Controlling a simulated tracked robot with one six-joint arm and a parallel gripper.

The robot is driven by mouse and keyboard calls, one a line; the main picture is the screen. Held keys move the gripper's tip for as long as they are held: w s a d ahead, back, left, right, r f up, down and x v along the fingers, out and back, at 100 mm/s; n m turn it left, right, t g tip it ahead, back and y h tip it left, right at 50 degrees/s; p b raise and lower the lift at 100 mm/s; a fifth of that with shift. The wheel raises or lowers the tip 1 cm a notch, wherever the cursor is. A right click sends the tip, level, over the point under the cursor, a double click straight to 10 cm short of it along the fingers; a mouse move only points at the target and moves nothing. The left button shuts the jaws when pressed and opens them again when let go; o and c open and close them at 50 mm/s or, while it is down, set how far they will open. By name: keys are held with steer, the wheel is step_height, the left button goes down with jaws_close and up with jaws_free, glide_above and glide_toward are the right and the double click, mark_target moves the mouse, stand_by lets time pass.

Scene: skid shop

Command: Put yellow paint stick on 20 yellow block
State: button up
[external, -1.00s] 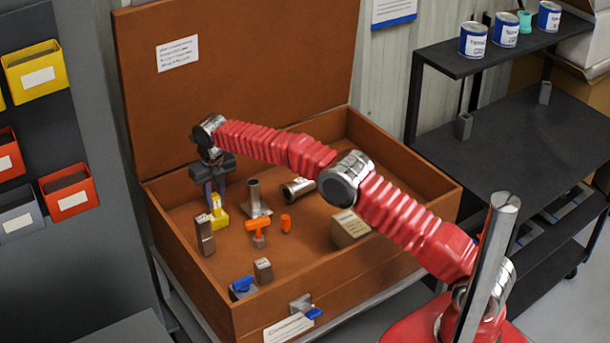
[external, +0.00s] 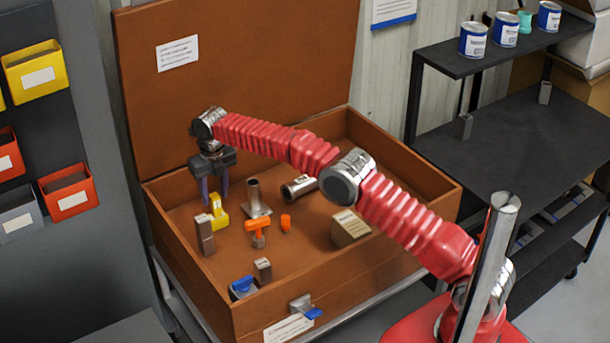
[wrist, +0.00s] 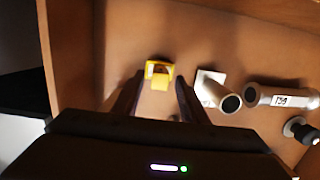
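A yellow block (external: 218,218) sits on the floor of the open brown crate, near its left side. A smaller upright yellow piece (external: 215,202), which looks like the yellow paint stick, stands at the block. In the wrist view the yellow piece (wrist: 160,80) shows against the yellow block (wrist: 152,64); its exact seating and the number 20 cannot be made out. My gripper (external: 214,198) is above and just behind them, pointing down, with its fingers apart and nothing held. In the wrist view its fingers (wrist: 159,90) are spread to either side below the yellow piece.
The brown crate (external: 345,300) has an open lid behind my gripper. A metal tube on a plate (external: 255,195) stands close to the right. A brown-grey block (external: 205,235), an orange T-shaped piece (external: 258,225) and a beige box (external: 350,228) are nearby.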

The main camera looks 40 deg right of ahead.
step_height(320, 180, up, 10)
steer(key=s, duration=0.1)
steer(key=shift+f, duration=0.25)
stand_by(0.8)
steer(key=s+d+r+m+t, duration=0.1)
steer(key=s+d+r+m, duration=0.4)
steer(key=d+r+m, duration=0.65)
steer(key=s+d+r+m+t, duration=0.1)
steer(key=s+d+r+m, duration=0.25)
steer(key=s, duration=0.25)
steer(key=s+d+r+m, duration=0.3)
steer(key=s+d+m, duration=0.1)
steer(key=s, duration=0.3)
steer(key=s+d+f+m, duration=0.3)
steer(key=s+m, duration=0.2)
steer(key=s, duration=0.4)
steer(key=s+d+f+m+t, duration=0.1)
steer(key=s+d+f+m, duration=0.2)
steer(key=s+m, duration=0.3)
steer(key=s+d+f+m+t, duration=0.1)
steer(key=s+d+f+m, duration=0.3)
steer(key=s, duration=0.9)
steer(key=shift+f+m, duration=0.7)
steer(key=shift+m, duration=0.3)
